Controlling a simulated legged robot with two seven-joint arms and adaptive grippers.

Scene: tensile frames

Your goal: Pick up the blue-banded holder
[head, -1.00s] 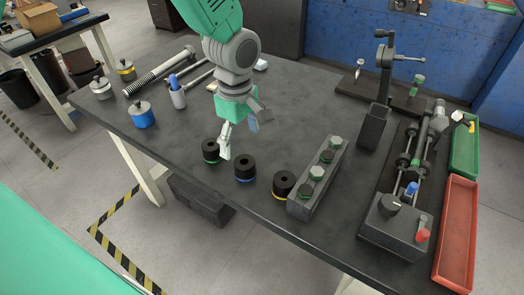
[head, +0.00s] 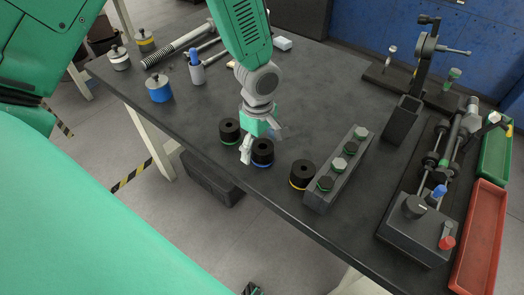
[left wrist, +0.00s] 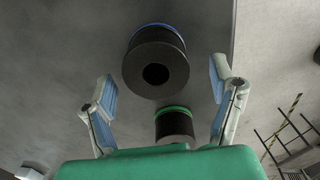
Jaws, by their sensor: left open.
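The blue-banded holder (head: 262,153) is a black cylinder with a hole in its top, standing upright near the table's front edge. It also shows in the left wrist view (left wrist: 157,72), ahead of the fingertips and in line with the gap between them. My left gripper (head: 263,141) is open and empty, just above and beside this holder, with one finger in front of it. In the wrist view the fingers (left wrist: 163,88) are spread apart. The green-banded holder (head: 229,131) stands to the left, the yellow-banded holder (head: 302,174) to the right. My right gripper is not seen.
A grey block with several hex pieces (head: 318,200) stands right of the holders. A blue-banded metal pot (head: 159,89) and a grey cup (head: 197,75) are at the left. A fixture (head: 411,232) and red tray (head: 477,240) are at the right.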

